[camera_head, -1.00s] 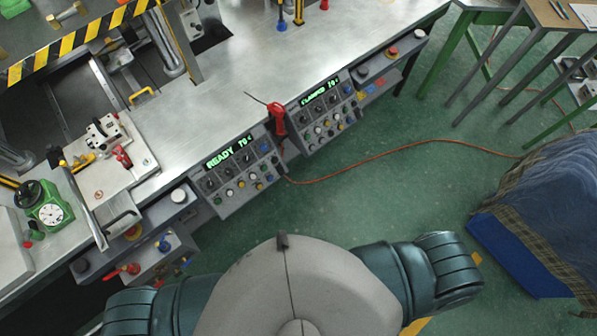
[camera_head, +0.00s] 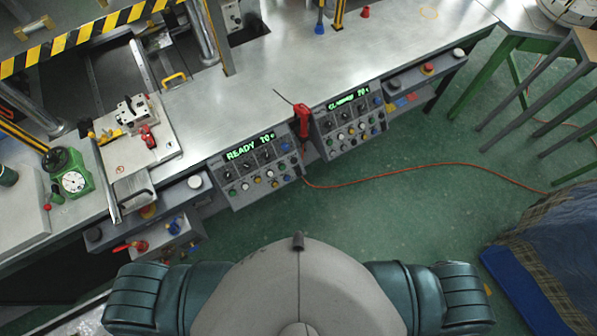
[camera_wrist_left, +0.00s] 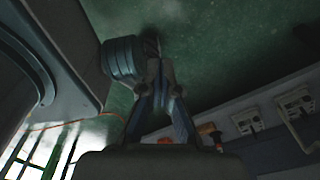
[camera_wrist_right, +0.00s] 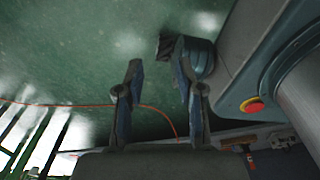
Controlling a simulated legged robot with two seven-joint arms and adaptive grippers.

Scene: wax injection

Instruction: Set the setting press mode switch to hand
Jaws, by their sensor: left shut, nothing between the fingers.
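Two grey control panels hang on the bench's front edge in the head view. The left panel (camera_head: 262,182) has a green display starting "READY"; the right panel (camera_head: 351,130) has a green display that seems to read "CLAMPED". Both carry dark dials and several coloured buttons. The mode switch and its position cannot be made out at this size. My left gripper (camera_wrist_left: 160,72) is shut and empty in the left wrist view. My right gripper (camera_wrist_right: 157,72) is open and empty in the right wrist view, over the green floor. Neither gripper shows in the head view.
A red-handled tool (camera_head: 302,121) hangs between the panels, with an orange cable (camera_head: 420,168) trailing over the floor. A fixture plate (camera_head: 135,140) and a green dial gauge (camera_head: 72,181) stand on the bench's left.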

